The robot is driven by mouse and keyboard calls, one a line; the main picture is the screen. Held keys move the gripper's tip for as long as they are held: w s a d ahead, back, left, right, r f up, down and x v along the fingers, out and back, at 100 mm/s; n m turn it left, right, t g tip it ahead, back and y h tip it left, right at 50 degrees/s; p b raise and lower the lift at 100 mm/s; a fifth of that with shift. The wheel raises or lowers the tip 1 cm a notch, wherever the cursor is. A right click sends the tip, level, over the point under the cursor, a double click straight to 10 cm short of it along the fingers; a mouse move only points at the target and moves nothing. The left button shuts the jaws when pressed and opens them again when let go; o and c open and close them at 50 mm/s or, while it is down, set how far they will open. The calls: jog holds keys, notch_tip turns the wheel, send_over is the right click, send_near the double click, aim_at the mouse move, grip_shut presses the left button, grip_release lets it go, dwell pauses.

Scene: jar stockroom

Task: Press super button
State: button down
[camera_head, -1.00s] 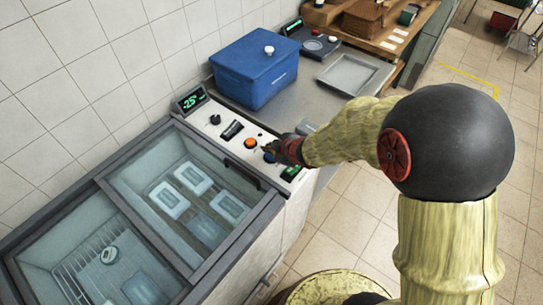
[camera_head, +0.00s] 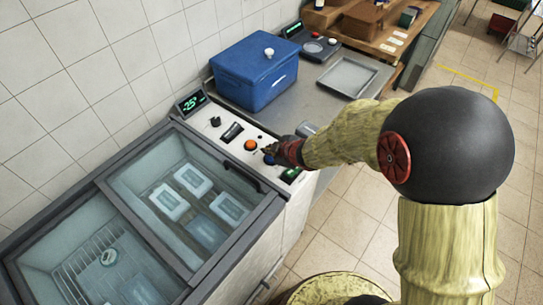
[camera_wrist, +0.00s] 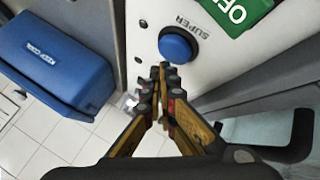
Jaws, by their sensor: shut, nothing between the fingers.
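The super button is a round blue button (camera_wrist: 176,45) in a black ring on a white panel, with the word SUPER printed beside it in the wrist view. In the head view the blue button (camera_head: 269,159) is partly hidden by my gripper. My gripper (camera_wrist: 162,70) is shut and empty. Its fingertips appear just below the button in the wrist view; whether they touch it cannot be told. In the head view my gripper (camera_head: 270,151) is over the control panel (camera_head: 222,137), right of an orange button (camera_head: 250,145).
A freezer with glass lids (camera_head: 150,215) and a black handle (camera_head: 242,175) lies left of the panel. A green label (camera_wrist: 235,12) is beside the button. A blue box (camera_head: 254,75) and a grey tray (camera_head: 348,74) stand on the counter behind.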

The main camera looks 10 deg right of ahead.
aim_at(270, 158)
jog(key=shift+f+b, duration=0.35)
jog(key=shift+f, duration=0.1)
jog(key=shift+f+b, duration=0.4)
jog(key=shift+f, duration=0.1)
dwell(1.0)
jog(key=shift+r, duration=0.1)
jog(key=shift+r+p, duration=0.85)
jog(key=shift+p, duration=0.15)
notch_tip(270, 158, up, 5)
jog(key=p, duration=0.5)
jog(key=shift+r, duration=0.1)
jog(key=shift+d, duration=0.1)
dwell(0.5)
